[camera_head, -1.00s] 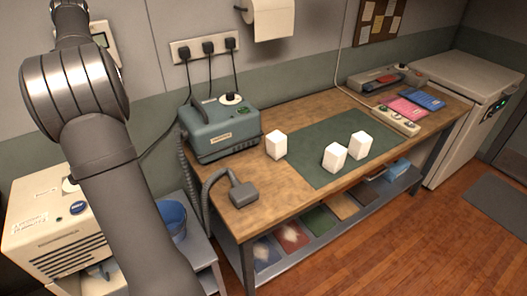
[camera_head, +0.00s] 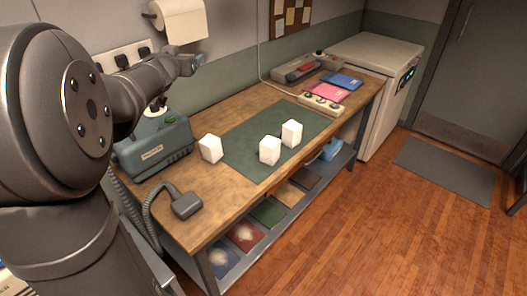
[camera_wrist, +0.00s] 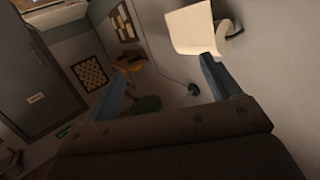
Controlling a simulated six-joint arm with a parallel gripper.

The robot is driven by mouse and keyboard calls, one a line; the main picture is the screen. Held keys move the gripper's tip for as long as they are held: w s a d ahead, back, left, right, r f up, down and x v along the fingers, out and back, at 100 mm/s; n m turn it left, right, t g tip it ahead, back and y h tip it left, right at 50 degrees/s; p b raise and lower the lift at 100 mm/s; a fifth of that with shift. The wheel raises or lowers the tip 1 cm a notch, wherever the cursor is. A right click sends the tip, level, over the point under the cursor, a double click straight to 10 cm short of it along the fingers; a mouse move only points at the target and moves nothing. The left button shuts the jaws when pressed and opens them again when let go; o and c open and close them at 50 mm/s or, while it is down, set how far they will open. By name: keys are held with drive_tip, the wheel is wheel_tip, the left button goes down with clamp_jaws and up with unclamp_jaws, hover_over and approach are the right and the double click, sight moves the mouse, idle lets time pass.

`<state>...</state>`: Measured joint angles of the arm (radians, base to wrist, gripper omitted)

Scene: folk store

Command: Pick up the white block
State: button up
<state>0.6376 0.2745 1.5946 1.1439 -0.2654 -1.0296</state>
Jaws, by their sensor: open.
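Three white blocks stand on the workbench in the head view. One block (camera_head: 211,148) is on the bare wood just left of the dark green mat. A second block (camera_head: 270,150) is on the mat near its front edge, and a third block (camera_head: 291,133) is on the mat slightly farther back and right. In the wrist view my gripper (camera_wrist: 165,88) shows two blue-grey fingers spread wide with nothing between them. In the head view my gripper (camera_head: 190,63) is small, above the bench's back left. No block shows in the wrist view.
The wooden bench (camera_head: 232,203) carries a teal machine (camera_head: 155,150) at left, a grey corded tool (camera_head: 186,205) at front left, and a power strip (camera_head: 320,105) near the far end. A paper roll (camera_head: 182,20) hangs on the wall, also close in the wrist view (camera_wrist: 195,28).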

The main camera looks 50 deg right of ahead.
drive_tip(key=s+d+f+m+g+h, duration=0.2)
drive_tip(key=s+d+m+g, duration=0.1)
drive_tip(key=s, duration=0.5)
drive_tip(key=s+d+f+m+g+h, duration=0.1)
drive_tip(key=s+d+m+g, duration=0.2)
drive_tip(key=s, duration=0.6)
drive_tip(key=n+g, duration=0.1)
approach(268, 144)
drive_tip(key=shift+x, duration=5.95)
drive_tip(key=c, duration=1.1)
